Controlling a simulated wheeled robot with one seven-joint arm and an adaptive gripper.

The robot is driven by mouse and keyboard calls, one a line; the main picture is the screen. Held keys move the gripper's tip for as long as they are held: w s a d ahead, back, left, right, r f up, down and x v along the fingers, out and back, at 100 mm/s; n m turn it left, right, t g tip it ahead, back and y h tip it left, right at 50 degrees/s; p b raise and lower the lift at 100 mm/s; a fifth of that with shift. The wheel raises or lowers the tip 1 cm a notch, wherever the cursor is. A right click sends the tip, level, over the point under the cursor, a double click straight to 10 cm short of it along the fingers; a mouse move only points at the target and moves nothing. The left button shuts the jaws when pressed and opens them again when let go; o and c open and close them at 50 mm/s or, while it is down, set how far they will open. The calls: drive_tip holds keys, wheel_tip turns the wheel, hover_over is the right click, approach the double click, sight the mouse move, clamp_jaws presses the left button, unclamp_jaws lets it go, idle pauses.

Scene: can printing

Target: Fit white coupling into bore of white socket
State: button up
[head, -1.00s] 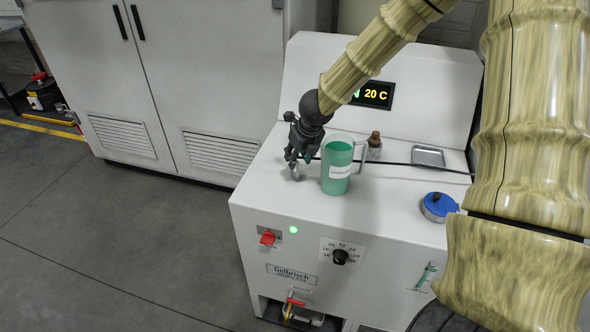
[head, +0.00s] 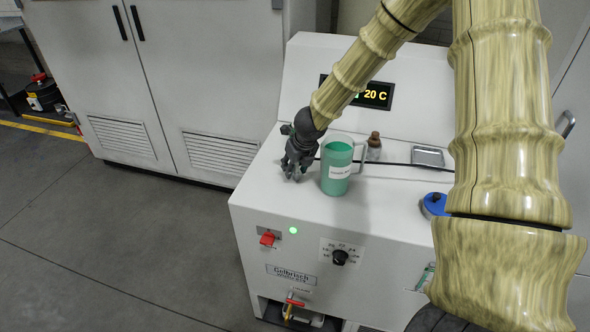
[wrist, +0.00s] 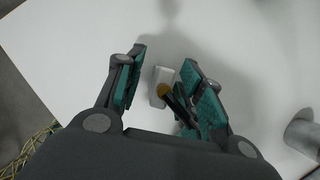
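My gripper (head: 296,172) hangs low over the left part of the white machine top, just left of the green jug. In the wrist view the two teal-padded fingers of the gripper (wrist: 165,74) stand apart. Between them is a small white piece (wrist: 161,75), with gaps to the pads. A dark rod-like part with a brownish round end lies against the white piece and runs towards the right finger. I cannot tell whether the white piece is the coupling or the socket, and no bore shows. In the head view my fingers hide this spot.
The green jug (head: 337,168) stands close to the right of my gripper. A small brown-capped bottle (head: 374,146), a black cable (head: 410,165), a metal tray (head: 428,156) and a blue-lidded round item (head: 434,205) are farther right. The machine top's front left is clear.

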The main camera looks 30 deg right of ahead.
drive_tip(key=shift+c, duration=0.3)
clamp_jaws()
drive_tip(key=shift+r, duration=0.1)
wheel_tip(320, 180, up, 28)
drive_tip(key=shift+d, duration=0.15)
